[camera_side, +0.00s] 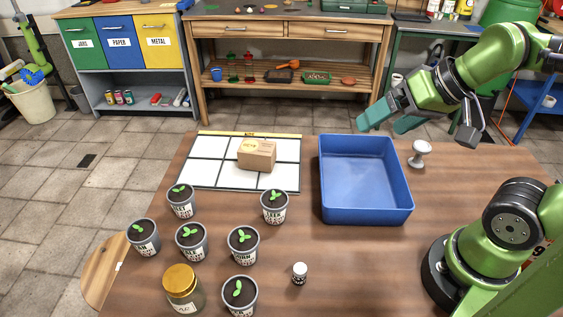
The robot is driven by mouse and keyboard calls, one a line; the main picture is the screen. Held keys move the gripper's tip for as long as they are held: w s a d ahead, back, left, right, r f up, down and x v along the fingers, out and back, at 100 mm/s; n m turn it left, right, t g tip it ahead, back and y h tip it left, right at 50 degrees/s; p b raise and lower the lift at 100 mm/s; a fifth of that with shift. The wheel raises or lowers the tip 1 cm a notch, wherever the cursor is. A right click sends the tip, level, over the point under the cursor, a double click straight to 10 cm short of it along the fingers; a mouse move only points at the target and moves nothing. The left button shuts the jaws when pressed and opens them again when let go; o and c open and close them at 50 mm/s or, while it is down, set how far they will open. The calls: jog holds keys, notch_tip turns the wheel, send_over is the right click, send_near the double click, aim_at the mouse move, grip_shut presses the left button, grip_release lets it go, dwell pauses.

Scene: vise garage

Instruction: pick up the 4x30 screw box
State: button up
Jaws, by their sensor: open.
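One small brown cardboard box (257,155) sits on the white gridded board (205,170) at the back left of the wooden table. Its printed label is too small to read with certainty, so I cannot confirm that it is the 4x30 screw box. My gripper (378,125) is open and empty, with teal fingers. It is in the air near the back edge of the blue bin, to the right of the box and well apart from it.
An empty blue bin (365,219) stands right of the board. Several potted seedlings (243,240), a gold-lidded jar (181,280) and a small white bottle (300,272) stand in front. A pale knob-shaped object (420,153) is right of the bin. Table between bottle and bin is clear.

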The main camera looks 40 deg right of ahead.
jog(key=m+g, duration=0.4)
jog(key=m, duration=2)
send_near(259, 147)
jog(key=shift+m+y, duration=0.3)
jog(key=x, duration=0.6)
jog(key=shift+d, duration=0.15)
jog(key=shift+x, duration=2.85)
jog(key=shift+d, duration=0.2)
